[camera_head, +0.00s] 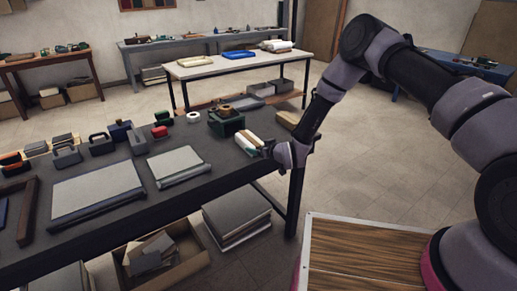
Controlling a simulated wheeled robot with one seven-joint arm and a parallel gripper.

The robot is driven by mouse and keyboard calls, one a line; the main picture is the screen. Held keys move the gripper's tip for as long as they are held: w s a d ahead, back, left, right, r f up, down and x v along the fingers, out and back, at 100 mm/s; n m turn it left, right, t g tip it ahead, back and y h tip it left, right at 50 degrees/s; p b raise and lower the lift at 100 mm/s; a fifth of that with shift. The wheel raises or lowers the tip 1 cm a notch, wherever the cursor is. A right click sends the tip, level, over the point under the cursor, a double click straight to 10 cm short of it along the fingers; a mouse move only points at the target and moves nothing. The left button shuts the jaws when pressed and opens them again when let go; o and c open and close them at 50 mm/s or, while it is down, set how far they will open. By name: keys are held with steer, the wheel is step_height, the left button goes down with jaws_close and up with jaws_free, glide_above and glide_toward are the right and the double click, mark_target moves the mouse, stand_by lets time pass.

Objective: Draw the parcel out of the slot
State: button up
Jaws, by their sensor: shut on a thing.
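My gripper (268,150) is low over the right end of the dark workbench (225,172), at its near right edge. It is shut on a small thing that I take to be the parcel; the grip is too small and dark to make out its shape. A pale block with white, teal and orange parts (247,140) lies right beside the fingertips, to their left. I cannot tell whether it is the parcel or the holder with the slot. The slot itself is not clearly visible.
A dark green box (226,122) stands behind the gripper. Grey flat boards (176,164) and several small cases lie to the left on the bench. Below are stacked grey slabs (236,215) and an open carton (186,262). Floor to the right is clear.

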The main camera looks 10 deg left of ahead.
steer(key=o, duration=1.5)
steer(key=v, duration=1)
steer(key=shift+s+d+r, duration=0.2)
